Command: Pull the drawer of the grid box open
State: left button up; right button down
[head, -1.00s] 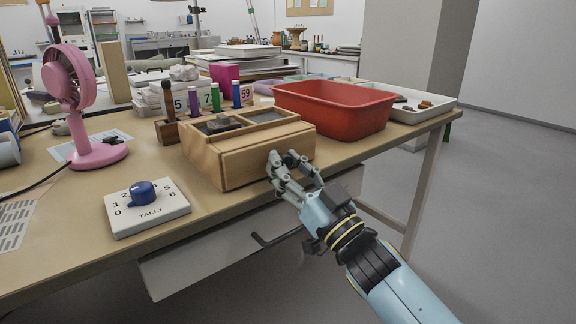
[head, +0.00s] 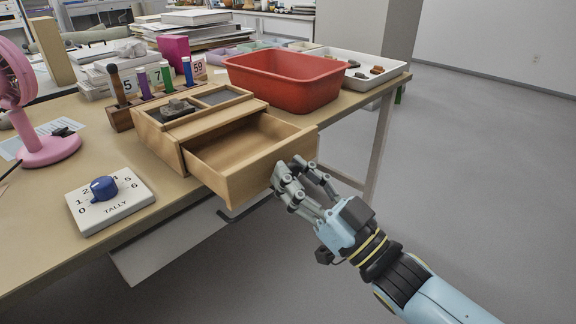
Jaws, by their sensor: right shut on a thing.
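The wooden grid box (head: 166,135) stands near the table's front edge, with a dark sherd (head: 178,108) in a compartment on its top. Its drawer (head: 243,150) is pulled well out toward me and looks empty inside. My right gripper (head: 285,177) is at the drawer's front panel, shut on the drawer's handle, which the fingers hide. My left gripper is not in view.
A red tub (head: 285,97) stands right behind the box, with a white tray (head: 352,84) of sherds beyond it. A tally board (head: 110,205) with a blue knob and a pink fan (head: 45,150) are at the left. The floor at the right is clear.

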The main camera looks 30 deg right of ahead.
jog(key=c, duration=1)
grip_release()
jog(key=v, duration=1.2)
jog(key=shift+f, duration=0.15)
